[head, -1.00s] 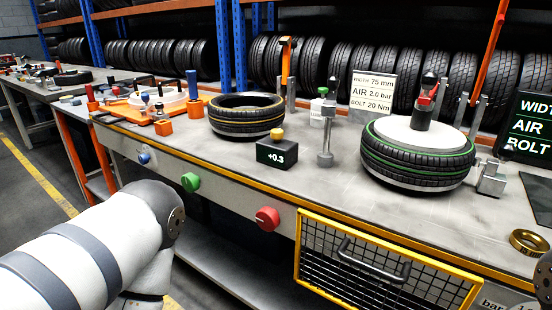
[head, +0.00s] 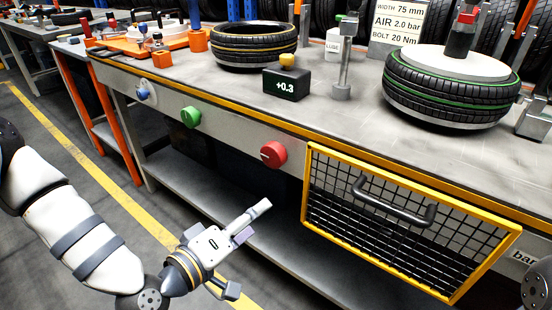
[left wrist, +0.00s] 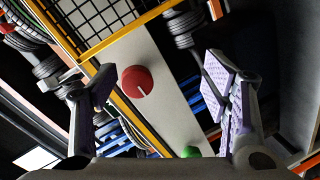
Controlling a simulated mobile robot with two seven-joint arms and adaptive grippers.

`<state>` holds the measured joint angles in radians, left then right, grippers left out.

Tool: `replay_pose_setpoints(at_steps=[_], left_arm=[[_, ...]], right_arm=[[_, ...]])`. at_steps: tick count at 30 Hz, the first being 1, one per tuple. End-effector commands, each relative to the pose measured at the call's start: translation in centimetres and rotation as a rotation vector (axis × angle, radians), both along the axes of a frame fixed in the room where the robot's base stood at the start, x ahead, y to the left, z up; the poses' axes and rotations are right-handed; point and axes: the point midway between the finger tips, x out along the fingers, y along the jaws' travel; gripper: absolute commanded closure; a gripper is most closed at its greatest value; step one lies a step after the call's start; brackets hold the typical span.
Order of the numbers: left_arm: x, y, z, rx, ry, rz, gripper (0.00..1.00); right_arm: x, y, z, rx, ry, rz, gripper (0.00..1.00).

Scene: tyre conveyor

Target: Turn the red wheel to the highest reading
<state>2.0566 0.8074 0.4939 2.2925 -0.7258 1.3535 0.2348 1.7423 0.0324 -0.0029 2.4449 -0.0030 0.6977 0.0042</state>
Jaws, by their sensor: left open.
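The red wheel (head: 273,154) is a round knob with a white mark on the bench's front panel, between the green knob and the yellow-framed mesh basket. In the left wrist view the red wheel (left wrist: 137,81) lies ahead, between my left gripper's fingers in the picture, with a white mark on its face. A small black display (head: 287,84) on the bench reads +0.3. My left gripper (head: 252,226) is open and empty, below and left of the red wheel, apart from it. Its padded fingers (left wrist: 160,98) are spread wide in the left wrist view. My right gripper does not show.
A green knob (head: 190,117) and a blue knob (head: 143,94) sit further left on the panel. The yellow-framed mesh basket (head: 312,190) with a black handle sticks out right of the wheel. Tyres stand on the bench. The floor before the bench is open.

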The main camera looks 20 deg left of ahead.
Motion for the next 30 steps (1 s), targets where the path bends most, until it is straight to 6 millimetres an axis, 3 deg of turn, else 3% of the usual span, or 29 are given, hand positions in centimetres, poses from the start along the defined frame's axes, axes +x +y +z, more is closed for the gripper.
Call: replay_pose_setpoints(at_steps=[3, 6, 19, 24, 30], left_arm=[[2.4, 2.6, 3.8, -0.067, -0.155, 0.088, 0.31], [3.5, 2.9, 4.9, -0.079, -0.191, 0.101, 0.31], [12.9, 0.5, 4.8, -0.076, -0.184, 0.098, 0.31], [14.3, 0.2, 4.8, -0.076, -0.182, 0.097, 0.31], [14.4, 0.2, 4.8, -0.076, -0.181, 0.097, 0.31]], right_arm=[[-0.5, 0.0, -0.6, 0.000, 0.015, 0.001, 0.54], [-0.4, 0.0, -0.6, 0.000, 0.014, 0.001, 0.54], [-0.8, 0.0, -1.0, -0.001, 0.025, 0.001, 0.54], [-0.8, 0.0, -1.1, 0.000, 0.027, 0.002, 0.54], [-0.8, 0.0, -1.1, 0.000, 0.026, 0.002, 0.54]])
